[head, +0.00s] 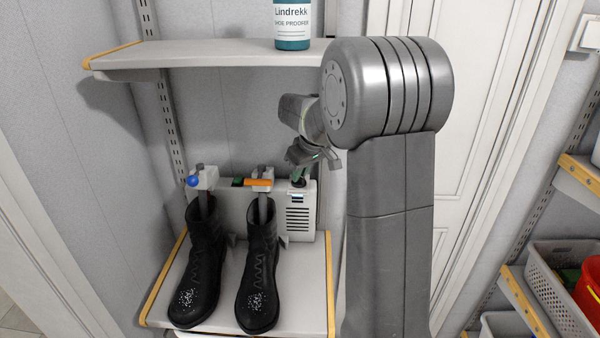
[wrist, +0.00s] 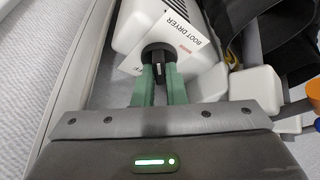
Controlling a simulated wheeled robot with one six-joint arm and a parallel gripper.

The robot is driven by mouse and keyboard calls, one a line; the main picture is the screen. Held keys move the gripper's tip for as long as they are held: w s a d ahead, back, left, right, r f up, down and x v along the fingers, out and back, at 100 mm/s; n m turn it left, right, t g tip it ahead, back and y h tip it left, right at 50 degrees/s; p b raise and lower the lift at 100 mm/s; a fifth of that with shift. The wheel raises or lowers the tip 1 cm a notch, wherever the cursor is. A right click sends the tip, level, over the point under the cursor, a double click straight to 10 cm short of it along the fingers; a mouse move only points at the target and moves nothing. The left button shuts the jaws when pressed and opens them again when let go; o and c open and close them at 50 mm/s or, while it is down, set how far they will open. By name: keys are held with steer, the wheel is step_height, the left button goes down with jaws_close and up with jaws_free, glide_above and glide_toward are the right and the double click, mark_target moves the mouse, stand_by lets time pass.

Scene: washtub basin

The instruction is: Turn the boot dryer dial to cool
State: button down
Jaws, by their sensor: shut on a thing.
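The boot dryer (head: 299,219) is a white box with a vented front on the lower shelf, to the right of two black boots. In the wrist view its face (wrist: 189,37) carries a "BOOT DRYER" label. The black dial (wrist: 159,67) sits between the green fingers of my gripper (wrist: 155,85), which is shut on it. In the head view my gripper (head: 301,177) reaches the top of the dryer, and the dial is mostly hidden there. The dial's setting marks are too small or covered to read.
Black boots (head: 206,262) (head: 259,265) stand upright on the dryer's posts. An upper shelf (head: 210,58) with a teal bottle (head: 292,30) overhangs the dryer. A blue ball (head: 193,181) and an orange piece (head: 258,182) are on the dryer's bar. A basket (head: 560,290) is at right.

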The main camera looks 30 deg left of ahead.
mark_target(304, 178)
stand_by(0.4)
steer(key=c, duration=1.5)
jaws_free()
steer(key=shift+d+r, duration=0.1)
steer(key=shift+r, duration=0.2)
steer(key=shift+b+v, duration=0.85)
steer(key=shift+v, duration=0.4)
steer(key=s+d+b, duration=0.1)
steer(key=d, duration=0.3)
steer(key=s+d+b, duration=0.1)
steer(key=d, duration=0.2)
steer(key=s+d+b, duration=0.1)
steer(key=d, duration=0.3)
steer(key=shift+s+d, duration=0.2)
steer(key=shift+d, duration=0.1)
steer(key=shift+a, duration=0.1)
